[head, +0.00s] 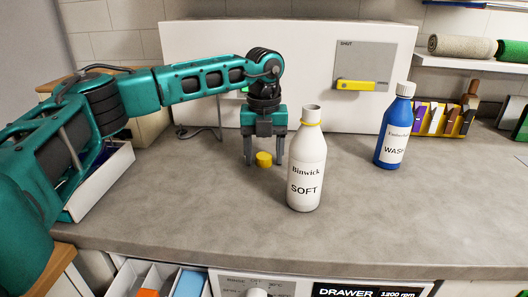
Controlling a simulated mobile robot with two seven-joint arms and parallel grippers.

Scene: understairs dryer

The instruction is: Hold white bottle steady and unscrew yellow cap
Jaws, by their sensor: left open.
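The white bottle (306,176), labelled "Binwick SOFT", stands upright on the grey counter. Its neck is bare at the top, with a thin yellow ring (311,123) below the mouth. The yellow cap (264,159) is off the bottle and looks to be resting on the counter, to the left of it. My left gripper (264,163) points down with its fingers apart, one on each side of the cap. Its right finger is close to the bottle; I cannot tell whether they touch. My right gripper is out of view.
A blue bottle (396,128) labelled "WASH" stands to the right. Behind is a white panel with a yellow-handled "SHUT" plate (364,66). A rack of brushes (440,118) is at back right, a white tray (100,185) at left. The front counter is clear.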

